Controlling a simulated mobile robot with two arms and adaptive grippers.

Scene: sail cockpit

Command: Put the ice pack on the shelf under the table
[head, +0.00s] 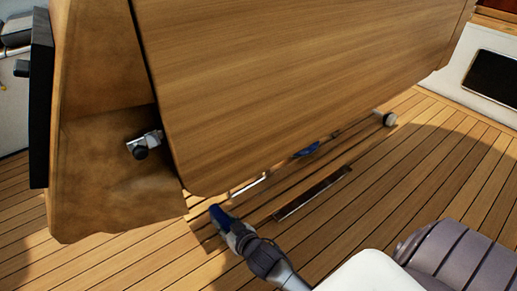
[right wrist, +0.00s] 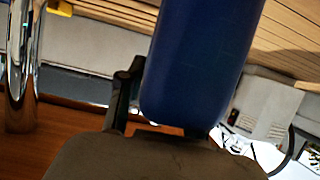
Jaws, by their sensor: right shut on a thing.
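My right gripper (head: 229,225) is low in the head view, beside the near edge of the wooden table (head: 310,80). It is shut on the dark blue ice pack (head: 216,212). The ice pack (right wrist: 203,55) fills the upper middle of the right wrist view, with a dark finger (right wrist: 125,92) against its left side. The tabletop hides most of what is under it in the head view. A reddish-brown wooden surface (right wrist: 55,135) shows behind the gripper in the right wrist view; I cannot tell whether it is the shelf. My left gripper is not in view.
A chrome post (right wrist: 25,65) stands close at the left of the right wrist view. A small blue thing (head: 306,149) shows past the table's edge. A metal fitting with a black knob (head: 146,143) is left of the table. Planked deck (head: 400,180) lies open on the right.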

